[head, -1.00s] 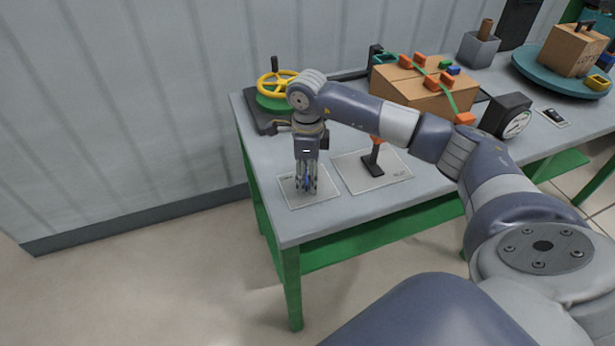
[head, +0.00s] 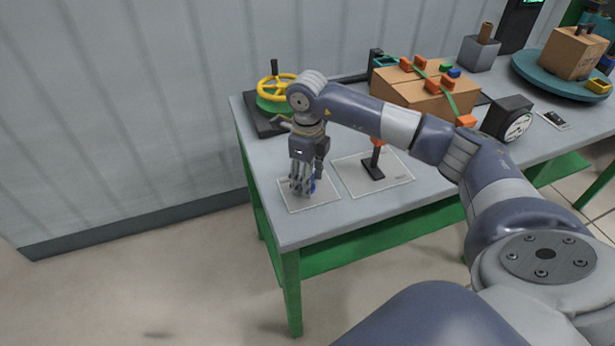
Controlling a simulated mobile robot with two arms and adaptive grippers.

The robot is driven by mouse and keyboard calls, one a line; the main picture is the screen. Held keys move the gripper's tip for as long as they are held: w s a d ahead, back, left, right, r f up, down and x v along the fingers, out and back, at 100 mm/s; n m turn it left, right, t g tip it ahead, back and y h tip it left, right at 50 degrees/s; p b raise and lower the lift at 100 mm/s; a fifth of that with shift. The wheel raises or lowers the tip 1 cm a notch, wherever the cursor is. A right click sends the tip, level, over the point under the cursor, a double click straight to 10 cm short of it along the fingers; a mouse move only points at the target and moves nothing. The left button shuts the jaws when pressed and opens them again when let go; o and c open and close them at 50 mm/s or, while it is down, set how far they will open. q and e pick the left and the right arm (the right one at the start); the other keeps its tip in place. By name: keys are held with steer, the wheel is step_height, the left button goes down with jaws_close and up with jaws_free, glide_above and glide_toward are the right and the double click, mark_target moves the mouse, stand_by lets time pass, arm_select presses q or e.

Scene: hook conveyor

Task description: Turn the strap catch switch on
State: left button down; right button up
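My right arm comes in from the right and reaches over the table, with its gripper (head: 305,187) pointing down at the left white-edged plate (head: 322,204). A small blue part (head: 312,186) shows at the fingertips, mostly hidden by the fingers. I cannot tell whether the fingers are closed on it or only beside it. To the right, a black lever with an orange top (head: 374,165) stands on a second plate (head: 400,181). The plate labels are too small to read, so I cannot tell which control is the strap catch switch. My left gripper is not in view.
A cardboard box (head: 408,93) with a green strap (head: 447,98) and orange catches sits behind my forearm. A yellow handwheel (head: 268,91) stands at the back left, a dial gauge (head: 509,121) at right. A turntable (head: 535,75) carries another box (head: 573,48).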

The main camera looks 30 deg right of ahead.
steer(key=o, duration=1)
steer(key=shift+o, duration=0.2)
steer(key=shift+r, duration=0.1)
step_height(320, 180, up, 12)
steer(key=shift+f, duration=0.2)
